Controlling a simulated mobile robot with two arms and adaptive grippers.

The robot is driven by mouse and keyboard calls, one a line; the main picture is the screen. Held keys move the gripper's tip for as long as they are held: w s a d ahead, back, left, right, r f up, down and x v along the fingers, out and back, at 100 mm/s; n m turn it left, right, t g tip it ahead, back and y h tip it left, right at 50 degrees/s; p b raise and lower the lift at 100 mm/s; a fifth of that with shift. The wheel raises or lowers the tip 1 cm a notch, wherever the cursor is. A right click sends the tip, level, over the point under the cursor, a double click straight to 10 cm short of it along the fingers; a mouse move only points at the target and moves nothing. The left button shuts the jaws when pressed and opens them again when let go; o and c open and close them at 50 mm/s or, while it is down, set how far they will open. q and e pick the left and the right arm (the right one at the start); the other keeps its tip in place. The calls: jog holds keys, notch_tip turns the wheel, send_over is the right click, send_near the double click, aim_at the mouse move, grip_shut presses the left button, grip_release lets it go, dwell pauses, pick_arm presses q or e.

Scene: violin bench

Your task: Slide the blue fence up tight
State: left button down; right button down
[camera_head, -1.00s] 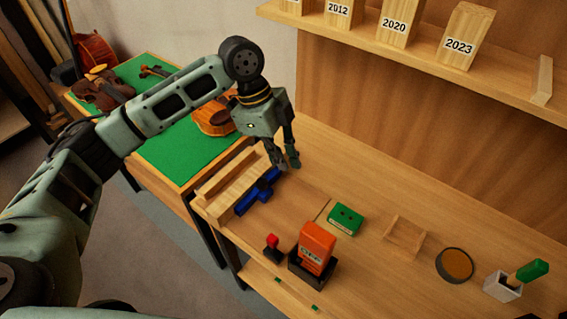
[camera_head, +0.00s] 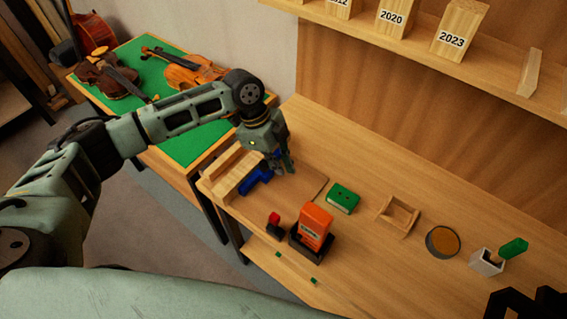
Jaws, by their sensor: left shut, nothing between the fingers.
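The blue fence (camera_head: 257,182) lies on the left end of the workbench, along the right side of a light wooden block (camera_head: 238,174). Whether the fence touches the block along its whole length cannot be told. My left gripper (camera_head: 285,168) is shut and empty, pointing down at the far right end of the fence. Its fingers partly hide that end, and I cannot tell whether they touch it. A black shape at the lower right corner may be part of my right gripper; its fingers cannot be made out.
An orange device (camera_head: 316,226) on a black base and a small red-topped piece (camera_head: 274,219) stand near the front edge. A green box (camera_head: 342,198), wooden tray (camera_head: 388,222), round dish (camera_head: 442,229) and white holder (camera_head: 486,261) stand to the right. Violins (camera_head: 192,72) lie on the green table behind.

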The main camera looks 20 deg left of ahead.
aim_at(266, 163)
pick_arm(q)
jog(key=shift+w+d, duration=0.1)
jog(key=shift+w+a, duration=0.25)
jog(key=shift+a, duration=0.5)
jog(key=shift+w+a, duration=0.25)
jog(key=shift+a, duration=0.5)
jog(key=shift+w+a, duration=0.25)
jog(key=shift+a, duration=0.5)
jog(key=shift+d, duration=0.1)
